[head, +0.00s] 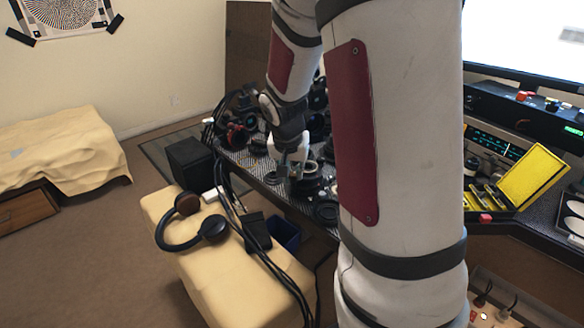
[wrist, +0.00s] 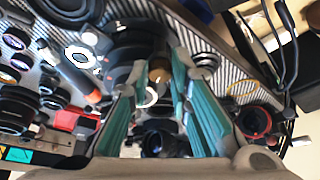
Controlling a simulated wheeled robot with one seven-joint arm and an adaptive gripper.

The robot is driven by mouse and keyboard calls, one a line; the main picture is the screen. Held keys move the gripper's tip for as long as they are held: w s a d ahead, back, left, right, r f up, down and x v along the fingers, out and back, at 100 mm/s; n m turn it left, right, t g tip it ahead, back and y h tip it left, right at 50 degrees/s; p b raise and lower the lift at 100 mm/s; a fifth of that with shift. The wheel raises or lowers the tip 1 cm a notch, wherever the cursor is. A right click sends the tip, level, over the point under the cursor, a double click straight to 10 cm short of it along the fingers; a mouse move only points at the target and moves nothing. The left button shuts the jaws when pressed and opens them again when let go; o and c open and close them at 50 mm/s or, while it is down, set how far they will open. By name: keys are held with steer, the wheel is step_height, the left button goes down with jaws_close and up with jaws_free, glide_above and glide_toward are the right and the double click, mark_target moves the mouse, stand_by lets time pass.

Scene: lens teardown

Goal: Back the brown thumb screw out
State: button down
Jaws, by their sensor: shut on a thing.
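The brown thumb screw (wrist: 158,72) shows as a small brownish knob between my fingertips in the wrist view, against a dark round lens part (wrist: 138,50). My gripper (wrist: 160,72) has teal fingers and is shut on the screw. In the head view my gripper (head: 292,178) is down at the bench among the lens parts. The screw cannot be made out there, and its threads are hidden in both views.
Lens rings and dark barrels (wrist: 18,108) crowd the bench to the left in the wrist view. A red ring (wrist: 254,122) lies to the right. Black cables (head: 240,215) hang over the bench edge beside a cream ottoman (head: 165,215) with headphones (head: 190,222).

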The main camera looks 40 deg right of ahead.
steer(key=n+p, duration=0.2)
steer(key=n+y+p, duration=0.1)
steer(key=shift+s+d+r+t+p, duration=0.2)
steer(key=shift+s+t+p, duration=0.05)
steer(key=shift+t+p, duration=0.15)
steer(key=shift+f+n+p, duration=0.1)
steer(key=shift+n+p, duration=0.6)
steer(key=shift+p, duration=0.35)
steer(key=shift+f, duration=0.1)
steer(key=c, duration=1.4)
jaws_free()
steer(key=shift+c, duration=0.2)
steer(key=v, duration=0.8)
steer(key=shift+d+y, duration=0.2)
steer(key=shift+y, duration=0.1)
